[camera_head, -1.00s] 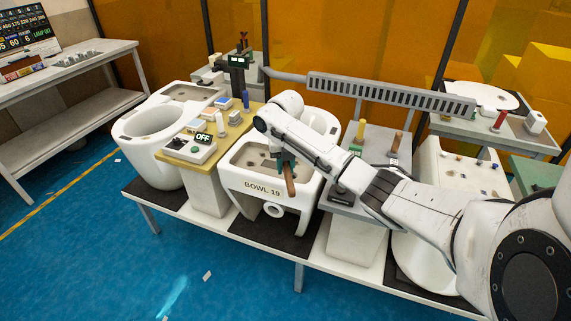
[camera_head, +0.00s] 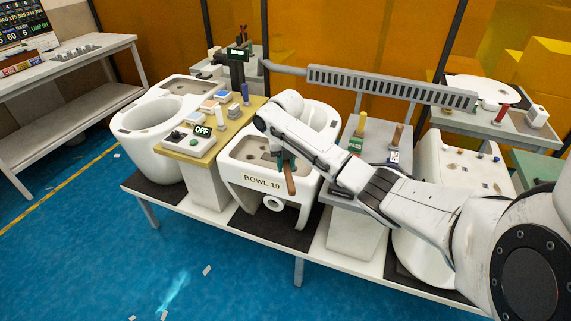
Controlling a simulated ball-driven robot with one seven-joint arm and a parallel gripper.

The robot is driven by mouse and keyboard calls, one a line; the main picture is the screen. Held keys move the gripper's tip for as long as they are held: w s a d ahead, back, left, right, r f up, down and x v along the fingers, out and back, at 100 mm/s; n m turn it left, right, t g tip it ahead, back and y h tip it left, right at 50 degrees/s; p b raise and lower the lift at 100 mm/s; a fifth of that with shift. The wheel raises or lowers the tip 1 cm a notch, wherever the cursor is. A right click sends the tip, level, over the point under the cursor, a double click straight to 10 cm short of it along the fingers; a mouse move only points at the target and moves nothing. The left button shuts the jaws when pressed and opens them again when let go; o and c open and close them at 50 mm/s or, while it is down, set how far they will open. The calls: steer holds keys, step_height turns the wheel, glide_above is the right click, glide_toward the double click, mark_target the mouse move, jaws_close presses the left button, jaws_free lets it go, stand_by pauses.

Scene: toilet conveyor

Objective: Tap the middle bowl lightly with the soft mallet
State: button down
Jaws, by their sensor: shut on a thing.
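The middle bowl (camera_head: 234,181) is white, labelled "BOWL 19", and stands on a dark mat on the white conveyor bench. My arm reaches in from the right over it. My gripper (camera_head: 287,164) points down at the bowl's front right and is largely hidden by my wrist. It is shut on a tool with a brown handle (camera_head: 290,181), which I take for the soft mallet.
Left stands another white bowl (camera_head: 128,124) beside a yellow-topped stand (camera_head: 240,122) with a control box reading "OFF" (camera_head: 190,143). Right is a grey stand (camera_head: 378,133) with upright-handled tools, then a third white bowl (camera_head: 432,160). A slotted grey duct (camera_head: 390,88) runs behind.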

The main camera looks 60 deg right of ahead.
step_height(320, 180, down, 7)
steer(key=b, duration=0.5)
step_height(320, 180, up, 9)
steer(key=p, duration=0.8)
steer(key=shift+r, duration=0.2)
steer(key=shift+f, duration=0.1)
